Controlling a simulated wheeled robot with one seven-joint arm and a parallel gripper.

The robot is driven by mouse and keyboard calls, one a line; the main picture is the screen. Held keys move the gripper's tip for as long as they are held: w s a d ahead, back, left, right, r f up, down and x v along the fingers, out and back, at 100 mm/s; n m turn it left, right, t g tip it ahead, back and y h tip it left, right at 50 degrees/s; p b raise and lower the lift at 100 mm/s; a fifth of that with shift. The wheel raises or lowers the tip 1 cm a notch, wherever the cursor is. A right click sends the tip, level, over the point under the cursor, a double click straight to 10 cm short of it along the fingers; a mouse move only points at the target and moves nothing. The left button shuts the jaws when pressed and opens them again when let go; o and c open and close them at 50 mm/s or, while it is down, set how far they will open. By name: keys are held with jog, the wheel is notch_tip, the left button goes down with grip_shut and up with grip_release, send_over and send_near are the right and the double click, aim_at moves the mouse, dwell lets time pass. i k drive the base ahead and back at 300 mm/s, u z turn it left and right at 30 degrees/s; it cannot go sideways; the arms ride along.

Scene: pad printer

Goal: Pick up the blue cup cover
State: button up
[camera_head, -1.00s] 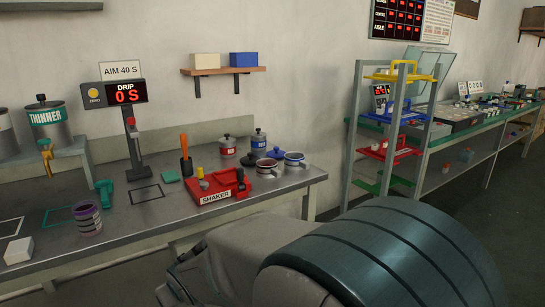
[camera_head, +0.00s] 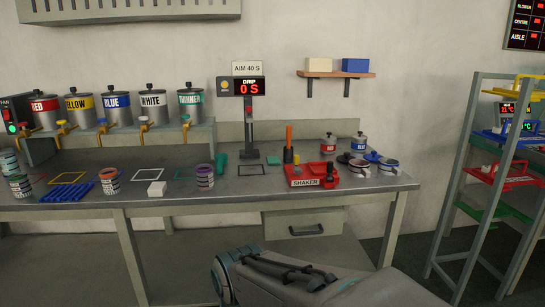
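The blue cup cover (camera_head: 373,156) is a small blue lid with a knob at the right end of the grey workbench (camera_head: 240,203). It sits between and slightly behind two metal cups, a left cup (camera_head: 359,170) and a right cup (camera_head: 388,168). I cannot tell whether it touches them. A dark red-brown cover (camera_head: 345,158) lies just left of the cups. Part of my arm shows at the bottom middle, below and in front of the bench. My gripper's fingers are not visible.
The red shaker tray (camera_head: 311,179) stands left of the cups. Two lidded pots, red-labelled (camera_head: 328,144) and blue-labelled (camera_head: 360,143), stand behind. A drip timer (camera_head: 249,88) rises mid-bench. A grey rack (camera_head: 469,170) stands to the right. Floor shows between bench and rack.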

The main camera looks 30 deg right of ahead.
aim_at(373, 157)
jog(key=u, duration=0.4)
jog(key=k, duration=0.55)
jog(key=u, duration=0.35)
jog(key=i, duration=0.45)
jog(key=z, duration=0.95)
jog(key=i, duration=0.8)
jog(key=z, duration=1.3)
jog(key=i, duration=0.35)
jog(key=z, duration=0.45)
